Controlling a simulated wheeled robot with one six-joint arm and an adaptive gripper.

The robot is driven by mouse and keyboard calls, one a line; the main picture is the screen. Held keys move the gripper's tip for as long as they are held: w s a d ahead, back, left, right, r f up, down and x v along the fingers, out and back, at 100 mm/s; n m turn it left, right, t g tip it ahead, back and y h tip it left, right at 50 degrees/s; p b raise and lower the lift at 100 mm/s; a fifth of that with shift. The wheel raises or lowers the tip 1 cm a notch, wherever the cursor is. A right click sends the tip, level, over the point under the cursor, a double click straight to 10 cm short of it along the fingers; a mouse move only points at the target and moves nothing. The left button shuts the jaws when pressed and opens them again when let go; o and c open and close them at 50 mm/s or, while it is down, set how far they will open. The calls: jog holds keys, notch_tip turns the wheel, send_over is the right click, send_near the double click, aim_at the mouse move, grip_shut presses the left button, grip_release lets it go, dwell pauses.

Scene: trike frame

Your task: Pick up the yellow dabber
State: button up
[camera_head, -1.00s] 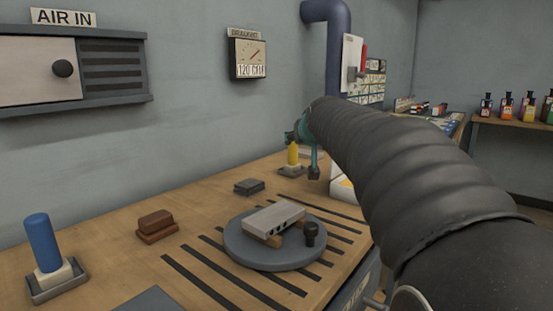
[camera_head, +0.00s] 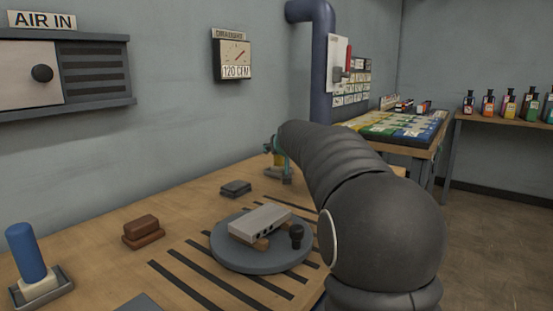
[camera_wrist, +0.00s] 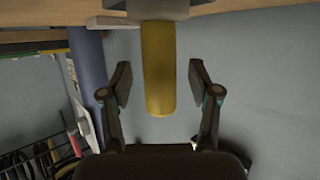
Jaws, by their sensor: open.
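The yellow dabber (camera_wrist: 158,70) is a smooth rounded cylinder set in a pale base (camera_wrist: 160,8). In the wrist view, which looks inverted, it hangs down from the top between the two fingers. My gripper (camera_wrist: 160,82) is open, with a finger on each side of the dabber and a visible gap to each. In the head view my gripper (camera_head: 274,150) is at the far end of the bench, and it and my arm hide most of the dabber.
On the wooden bench stand a round turntable (camera_head: 230,258) with a metal block, a brown block (camera_head: 143,232), a dark block (camera_head: 235,188) and a blue dabber (camera_head: 26,252). A blue pipe (camera_head: 322,70) runs down the wall behind. Bottles (camera_head: 509,104) stand on a shelf at right.

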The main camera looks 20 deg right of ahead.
jog(key=shift+w, duration=0.2)
jog(key=shift+d, duration=0.1)
grip_shut()
notch_tip(320, 180, up, 10)
jog(key=shift+f+p, duration=0.1)
jog(key=shift+p, duration=0.55)
